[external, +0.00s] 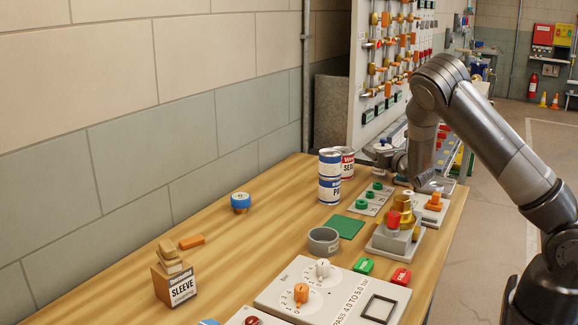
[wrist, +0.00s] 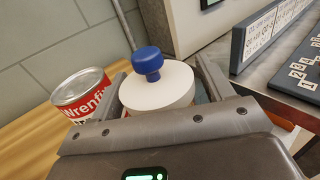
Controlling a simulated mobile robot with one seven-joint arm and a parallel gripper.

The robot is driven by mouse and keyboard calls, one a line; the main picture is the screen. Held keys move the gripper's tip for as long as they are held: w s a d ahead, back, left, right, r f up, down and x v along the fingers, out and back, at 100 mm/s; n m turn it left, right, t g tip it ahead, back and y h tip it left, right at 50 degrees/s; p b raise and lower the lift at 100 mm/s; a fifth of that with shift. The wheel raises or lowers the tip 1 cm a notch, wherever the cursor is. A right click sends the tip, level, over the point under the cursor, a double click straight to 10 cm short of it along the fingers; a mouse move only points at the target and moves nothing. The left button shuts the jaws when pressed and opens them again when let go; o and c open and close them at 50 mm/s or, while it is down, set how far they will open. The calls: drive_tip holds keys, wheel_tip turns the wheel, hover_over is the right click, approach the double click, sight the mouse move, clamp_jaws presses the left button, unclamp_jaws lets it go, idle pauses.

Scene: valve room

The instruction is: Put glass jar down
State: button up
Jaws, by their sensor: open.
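A jar with a round white lid and a blue knob (wrist: 158,88) stands between the two fingers of my gripper (wrist: 161,68) in the wrist view. Its body is mostly hidden below the lid and behind my gripper, so I cannot see the glass. The fingers are open, one on each side of the lid. In the external view my gripper (external: 380,154) is low at the far end of the wooden table, behind the stacked cans. I cannot make out the jar there.
A red-labelled can (wrist: 82,96) is close left of my gripper; it also shows in the external view (external: 347,162). A blue-labelled can stack (external: 329,178) stands before it. Button panels (external: 371,198) are nearby. The table's left middle is mostly clear (external: 270,200).

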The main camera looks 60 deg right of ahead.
drive_tip(key=shift+r, duration=0.2)
drive_tip(key=v, duration=0.2)
drive_tip(key=shift+s+a+f, duration=0.1)
drive_tip(key=shift+s+a, duration=0.1)
drive_tip(key=shift+s, duration=0.05)
wheel_tip(320, 180, up, 7)
drive_tip(key=shift+s+r, duration=0.1)
drive_tip(key=shift+s, duration=0.1)
drive_tip(key=shift+a, duration=0.1)
